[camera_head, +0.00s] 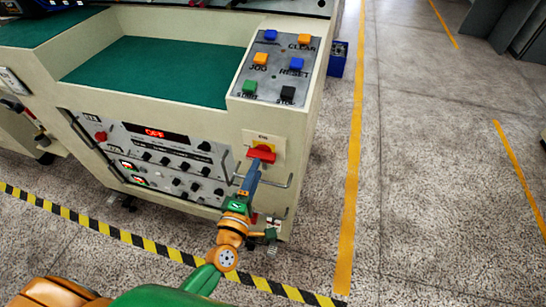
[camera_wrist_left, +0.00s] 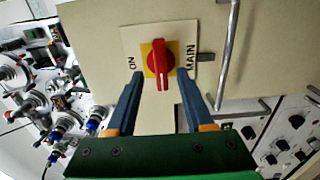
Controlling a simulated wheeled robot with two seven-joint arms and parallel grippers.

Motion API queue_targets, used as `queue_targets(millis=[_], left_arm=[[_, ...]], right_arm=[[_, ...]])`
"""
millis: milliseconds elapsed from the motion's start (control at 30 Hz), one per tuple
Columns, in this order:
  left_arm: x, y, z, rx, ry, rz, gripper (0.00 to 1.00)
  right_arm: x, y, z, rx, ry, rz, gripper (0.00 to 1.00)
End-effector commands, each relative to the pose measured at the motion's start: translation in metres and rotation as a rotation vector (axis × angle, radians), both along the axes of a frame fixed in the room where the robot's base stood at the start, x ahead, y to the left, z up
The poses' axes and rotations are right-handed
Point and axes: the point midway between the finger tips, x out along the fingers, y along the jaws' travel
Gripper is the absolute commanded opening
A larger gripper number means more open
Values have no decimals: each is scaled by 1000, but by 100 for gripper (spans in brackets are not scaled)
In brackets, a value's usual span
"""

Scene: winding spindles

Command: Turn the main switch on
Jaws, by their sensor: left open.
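The main switch is a red knob (camera_head: 262,153) on a yellow and white plate on the cream machine's front, below the button panel. In the left wrist view the knob (camera_wrist_left: 159,62) stands lengthwise up and down the picture, with ON printed to its left and MAIN to its right. My left gripper (camera_head: 254,170) is at the switch. Its open blue fingers (camera_wrist_left: 161,75) lie on either side of the knob's lower end, with gaps showing; I cannot tell whether they reach the knob in depth. My right gripper is not in view.
A metal handle (camera_wrist_left: 229,50) stands close to the switch. A control panel with a red lit display (camera_head: 155,133) and several knobs is to the left. Colored buttons sit on a grey panel (camera_head: 275,70) above. The floor (camera_head: 430,200) to the right is clear.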

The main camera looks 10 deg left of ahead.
Motion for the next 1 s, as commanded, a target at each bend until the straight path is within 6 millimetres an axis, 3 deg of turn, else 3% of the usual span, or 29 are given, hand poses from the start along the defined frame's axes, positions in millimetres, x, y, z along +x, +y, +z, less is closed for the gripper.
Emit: queue_targets(millis=[200, 500, 700, 1000], left_arm=[[37, -2, 0, 2, 0, -1, 52], [44, -2, -1, 3, 3, -2, 52], [43, -2, -1, 3, 3, -2, 0], [43, -2, 0, 14, 3, -2, 0]], right_arm=[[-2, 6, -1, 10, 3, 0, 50], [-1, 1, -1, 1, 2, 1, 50], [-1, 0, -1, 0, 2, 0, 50], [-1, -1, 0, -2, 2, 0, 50]])
